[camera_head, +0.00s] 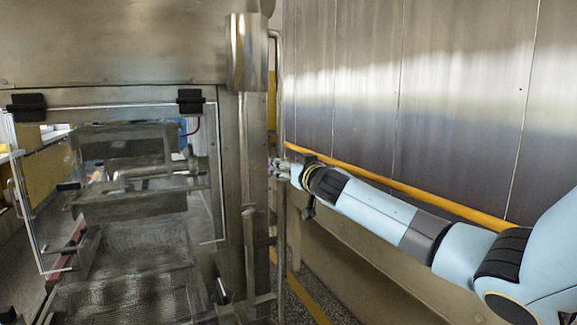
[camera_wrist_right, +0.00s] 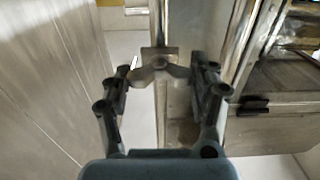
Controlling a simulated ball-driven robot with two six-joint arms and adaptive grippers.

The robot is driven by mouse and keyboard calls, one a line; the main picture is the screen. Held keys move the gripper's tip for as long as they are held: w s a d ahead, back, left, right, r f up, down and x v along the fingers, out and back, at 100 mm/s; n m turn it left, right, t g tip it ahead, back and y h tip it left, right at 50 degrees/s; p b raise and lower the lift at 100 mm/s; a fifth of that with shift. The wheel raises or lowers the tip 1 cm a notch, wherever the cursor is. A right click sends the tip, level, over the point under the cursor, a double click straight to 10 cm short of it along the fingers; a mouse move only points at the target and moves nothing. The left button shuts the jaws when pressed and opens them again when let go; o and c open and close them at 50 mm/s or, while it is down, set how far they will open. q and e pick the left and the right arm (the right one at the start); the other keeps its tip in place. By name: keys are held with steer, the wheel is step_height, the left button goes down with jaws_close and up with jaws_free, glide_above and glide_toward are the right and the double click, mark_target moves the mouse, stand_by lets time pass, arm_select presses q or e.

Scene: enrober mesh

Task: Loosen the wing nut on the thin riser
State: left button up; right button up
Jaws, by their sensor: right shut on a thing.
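The thin riser (camera_head: 280,105) is a slim vertical metal pipe beside the right side of the machine. In the right wrist view the riser (camera_wrist_right: 159,22) runs down the middle. The wing nut (camera_wrist_right: 146,75) sits on it in front of a small square plate, its two wings spread left and right. My right gripper (camera_wrist_right: 163,75) has one finger on each side of the wing nut and is shut on it. In the head view my right gripper (camera_head: 277,170) is at the riser, and the nut is too small to make out. My left gripper is not in view.
The steel machine (camera_head: 255,210), with an open mesh section (camera_head: 130,245), stands left of the riser. A thicker metal cylinder (camera_head: 246,55) hangs on its upper corner. A panelled metal wall (camera_head: 440,90) with a yellow rail (camera_head: 420,192) runs close along the right, leaving a narrow gap.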

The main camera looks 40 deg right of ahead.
steer(key=n, duration=0.4)
steer(key=shift+a, duration=0.1)
steer(key=n, duration=0.4)
steer(key=shift+a+n+p, duration=0.1)
steer(key=shift+n+p, duration=0.2)
steer(key=shift+p, duration=0.1)
steer(key=n+p, duration=0.1)
steer(key=n, duration=0.3)
steer(key=shift+f, duration=0.15)
steer(key=shift+f+n+p, duration=0.15)
steer(key=shift+n+p, duration=0.25)
steer(key=shift+n, duration=2.1)
steer(key=o, duration=1.2)
steer(key=shift+a, duration=0.1)
